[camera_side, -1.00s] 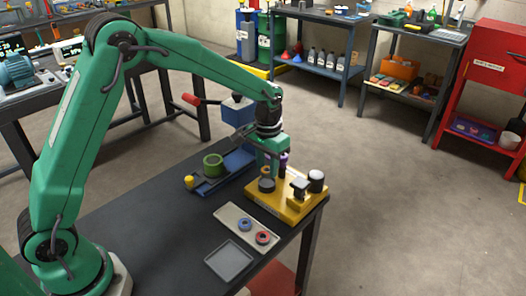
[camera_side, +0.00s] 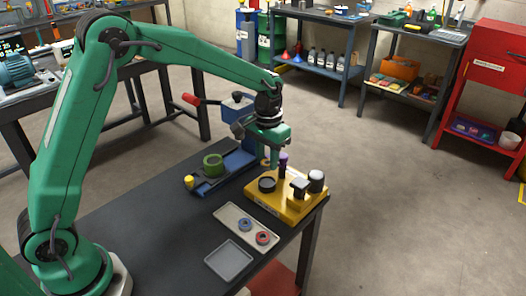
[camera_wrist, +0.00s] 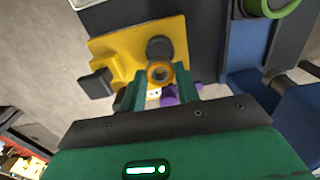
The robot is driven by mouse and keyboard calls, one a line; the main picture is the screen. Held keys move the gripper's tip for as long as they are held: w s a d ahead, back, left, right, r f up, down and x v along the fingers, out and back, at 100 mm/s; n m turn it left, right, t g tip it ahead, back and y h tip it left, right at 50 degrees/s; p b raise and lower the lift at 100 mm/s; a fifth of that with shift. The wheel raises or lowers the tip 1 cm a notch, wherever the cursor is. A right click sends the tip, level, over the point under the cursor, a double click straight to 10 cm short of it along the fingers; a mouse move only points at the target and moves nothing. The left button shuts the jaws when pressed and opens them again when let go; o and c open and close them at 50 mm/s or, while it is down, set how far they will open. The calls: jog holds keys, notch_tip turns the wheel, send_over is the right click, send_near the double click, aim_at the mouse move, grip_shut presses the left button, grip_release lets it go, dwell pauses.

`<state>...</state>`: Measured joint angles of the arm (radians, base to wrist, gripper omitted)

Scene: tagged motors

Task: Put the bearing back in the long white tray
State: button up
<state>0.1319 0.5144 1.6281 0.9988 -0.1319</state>
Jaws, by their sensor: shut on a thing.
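My gripper (camera_side: 269,158) is shut on a small orange-yellow ringed bearing (camera_wrist: 160,72) with an open centre. In the wrist view the bearing sits between the fingertips of my gripper (camera_wrist: 160,82). It is held above the yellow fixture (camera_side: 273,208), near a dark round seat (camera_side: 267,185). The long white tray (camera_side: 226,213) lies on the table in front of the fixture. It holds a blue-ringed bearing (camera_side: 245,224) and a red-ringed bearing (camera_side: 263,238), with bare room at its far-left end.
A blue press with a red-handled lever (camera_side: 191,99) and a green ring (camera_side: 213,164) stand behind left. A small grey tray (camera_side: 229,261) lies nearest the front.

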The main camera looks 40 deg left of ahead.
jog(key=shift+r, duration=0.1)
jog(key=shift+s+a+r, duration=0.35)
jog(key=shift+a+r, duration=0.05)
jog(key=s+a+r, duration=0.6)
jog(key=s+r, duration=0.1)
jog(key=s, duration=0.1)
jog(key=s+d+f, duration=0.2)
jog(key=s+d, duration=0.3)
jog(key=d, duration=0.2)
jog(key=s+d+f, duration=0.3)
jog(key=s+d, duration=0.3)
jog(key=shift+d+f, duration=0.3)
jog(key=shift+d, duration=0.05)
jog(key=shift+w, duration=0.1)
send_over(229, 214)
notch_tip(229, 214, down, 7)
jog(key=shift+f, duration=2)
jog(key=shift+f, duration=0.6)
